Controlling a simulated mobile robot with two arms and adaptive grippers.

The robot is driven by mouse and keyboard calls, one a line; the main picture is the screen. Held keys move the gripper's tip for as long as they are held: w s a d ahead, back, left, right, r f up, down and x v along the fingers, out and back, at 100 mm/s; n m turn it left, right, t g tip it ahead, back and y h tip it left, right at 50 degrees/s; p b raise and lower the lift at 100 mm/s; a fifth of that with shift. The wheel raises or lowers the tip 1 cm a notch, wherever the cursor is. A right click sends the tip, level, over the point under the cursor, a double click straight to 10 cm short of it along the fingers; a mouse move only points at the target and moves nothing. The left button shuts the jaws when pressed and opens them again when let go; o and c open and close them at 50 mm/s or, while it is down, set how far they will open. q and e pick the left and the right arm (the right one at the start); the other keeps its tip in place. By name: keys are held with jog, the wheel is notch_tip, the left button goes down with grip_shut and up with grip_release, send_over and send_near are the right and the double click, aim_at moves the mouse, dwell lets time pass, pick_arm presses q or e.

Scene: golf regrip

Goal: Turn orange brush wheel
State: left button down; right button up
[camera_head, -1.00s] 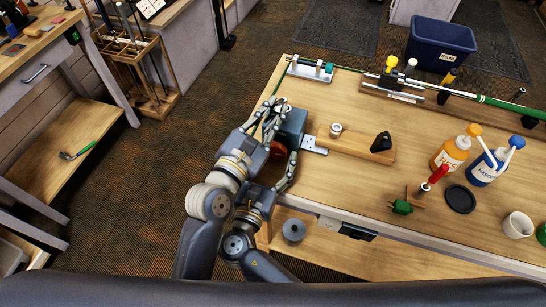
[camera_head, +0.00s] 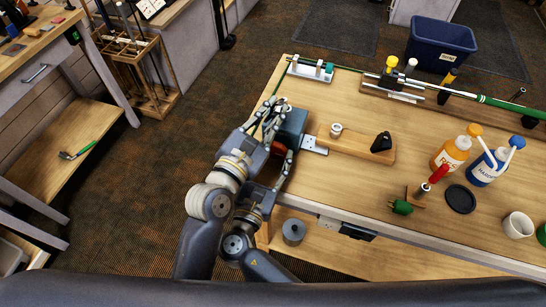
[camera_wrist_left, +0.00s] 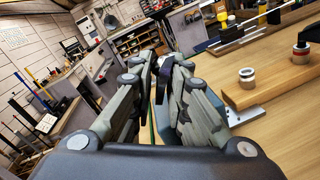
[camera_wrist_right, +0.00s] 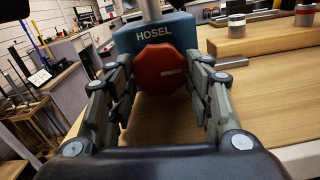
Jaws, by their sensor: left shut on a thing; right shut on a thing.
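The orange-red brush wheel (camera_wrist_right: 161,69) is a faceted knob on the front of a blue block labelled HOSEL (camera_wrist_right: 154,34). In the head view only a sliver of the wheel (camera_head: 278,148) shows. My right gripper (camera_wrist_right: 161,92) has one finger on each side of the wheel and is shut on it. My left gripper (camera_head: 272,108) is above and beside the block (camera_head: 293,126) in the head view.
The block stands at the left end of the wooden table (camera_head: 345,88). A wooden board (camera_head: 350,147) with a metal cup and a black piece lies to its right. Orange (camera_head: 451,154) and blue (camera_head: 486,168) bottles stand farther right.

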jog(key=shift+d, duration=0.1)
jog(key=o, duration=1.1)
jog(key=v, duration=0.7)
jog(key=shift+s, duration=0.3)
